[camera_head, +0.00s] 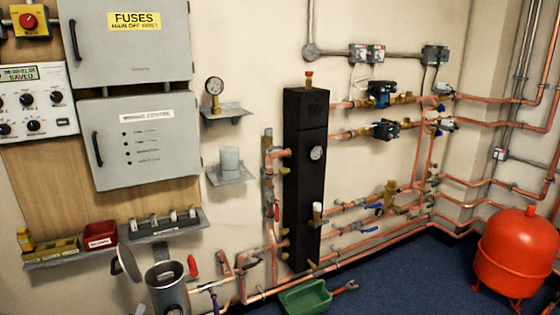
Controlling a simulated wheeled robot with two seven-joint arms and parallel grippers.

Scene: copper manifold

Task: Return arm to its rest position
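Neither of my grippers shows in the head view, and I cannot make out either arm. The copper manifold stands in the middle as a tall black header (305,180) against the wall. Copper pipes (480,188) run from it to the right, with valves and two pumps, an upper pump (381,94) and a lower pump (385,130). A pressure gauge (316,153) sits on the header's front.
A grey open-topped cylinder (168,292) stands at the bottom left. A green tray (305,297) and a red-handled tool (345,288) are on the blue floor (410,275). A red tank (517,255) is at right. Shelves with a gauge (214,90) and beaker (230,160) jut out.

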